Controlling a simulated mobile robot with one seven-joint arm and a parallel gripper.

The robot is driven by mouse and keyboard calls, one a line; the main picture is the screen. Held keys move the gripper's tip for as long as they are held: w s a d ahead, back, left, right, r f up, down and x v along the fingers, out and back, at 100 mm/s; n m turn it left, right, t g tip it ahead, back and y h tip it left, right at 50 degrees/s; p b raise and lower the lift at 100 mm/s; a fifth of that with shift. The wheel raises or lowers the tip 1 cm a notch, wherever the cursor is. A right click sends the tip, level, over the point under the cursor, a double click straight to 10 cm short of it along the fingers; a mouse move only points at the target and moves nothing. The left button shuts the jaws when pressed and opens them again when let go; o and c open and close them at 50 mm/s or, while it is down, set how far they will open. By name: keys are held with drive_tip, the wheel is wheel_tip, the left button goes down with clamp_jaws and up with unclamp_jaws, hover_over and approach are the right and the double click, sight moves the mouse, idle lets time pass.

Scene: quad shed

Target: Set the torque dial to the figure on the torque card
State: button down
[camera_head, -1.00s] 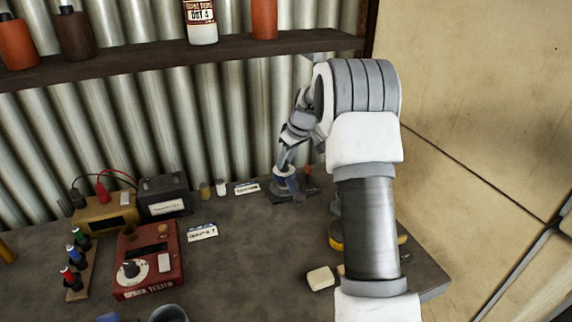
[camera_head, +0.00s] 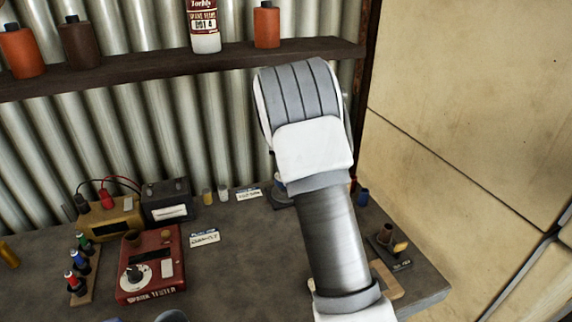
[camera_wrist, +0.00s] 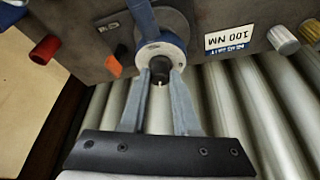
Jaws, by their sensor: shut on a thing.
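The torque card (camera_wrist: 240,38), reading "100 NM", lies on the bench beside the dial in the wrist view; it also shows in the head view (camera_head: 248,194). The torque dial (camera_wrist: 160,48) is a pale ring with a blue edge around a dark knob (camera_wrist: 160,68). Its figures are too small to read. My gripper (camera_wrist: 160,76) is shut on the dark knob, one finger on each side. A blue-grey bar (camera_wrist: 142,16) runs from behind the dial. In the head view my arm hides the gripper and most of the dial.
A red tester (camera_head: 150,262) with its own dial, a second card (camera_head: 204,238), a yellow box (camera_head: 110,222) and a dark battery (camera_head: 166,203) stand at left. A small dark stand (camera_head: 388,252) and a blue cup (camera_head: 363,196) are at right. The shelf (camera_head: 180,68) overhangs behind.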

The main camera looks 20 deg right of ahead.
drive_tip(key=shift+m, duration=0.4)
drive_tip(key=c, duration=0.6)
unclamp_jaws()
drive_tip(key=shift+c, duration=0.2)
drive_tip(key=v, duration=1.7)
drive_tip(key=shift+a+r, duration=0.2)
drive_tip(key=shift+a, duration=0.05)
drive_tip(key=shift+w, duration=0.1)
